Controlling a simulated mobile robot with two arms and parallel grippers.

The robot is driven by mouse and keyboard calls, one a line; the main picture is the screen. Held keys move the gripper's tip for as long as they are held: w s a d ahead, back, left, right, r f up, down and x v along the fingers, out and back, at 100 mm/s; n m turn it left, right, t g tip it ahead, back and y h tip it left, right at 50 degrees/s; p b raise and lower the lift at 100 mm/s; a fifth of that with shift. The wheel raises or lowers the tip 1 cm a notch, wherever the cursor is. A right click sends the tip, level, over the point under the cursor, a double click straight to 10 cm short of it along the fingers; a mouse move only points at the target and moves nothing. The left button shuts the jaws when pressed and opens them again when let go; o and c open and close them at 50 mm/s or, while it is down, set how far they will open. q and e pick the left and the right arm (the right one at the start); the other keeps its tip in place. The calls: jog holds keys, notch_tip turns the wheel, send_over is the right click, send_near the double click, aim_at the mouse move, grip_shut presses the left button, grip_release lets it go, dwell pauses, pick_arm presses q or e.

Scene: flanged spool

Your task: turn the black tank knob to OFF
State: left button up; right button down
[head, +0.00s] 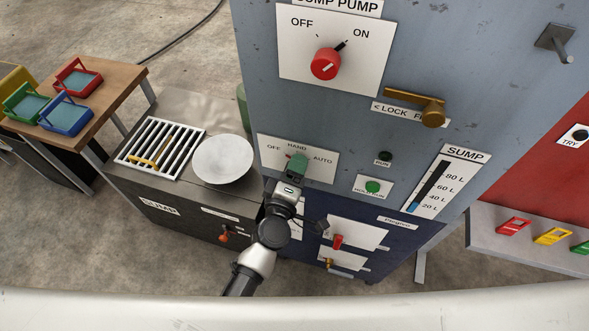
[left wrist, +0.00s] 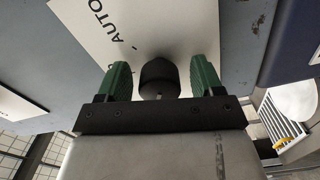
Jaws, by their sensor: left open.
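The black tank knob (left wrist: 159,78) sits on a white plate (left wrist: 85,30) in the left wrist view, between the two green fingers of my left gripper (left wrist: 161,66). Gaps show on both sides of the knob, so the gripper is open around it, not closed on it. In the head view the left gripper (head: 297,163) is at the plate (head: 270,149) marked OFF, HAND and AUTO, and it mostly hides the knob. I cannot tell which mark the knob points to. My right gripper is not in view.
Above is a red SUMP PUMP knob (head: 325,64). A brass lever (head: 420,105) and a green button (head: 372,187) are to the right. A white dish (head: 222,158) and a grate (head: 161,148) lie on the bench at left.

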pick_arm(q)
jog(key=shift+s, duration=0.1)
jog(key=b+v, duration=0.2)
jog(key=v, duration=0.8)
jog(key=shift+s+a, duration=0.15)
jog(key=shift+s, duration=0.15)
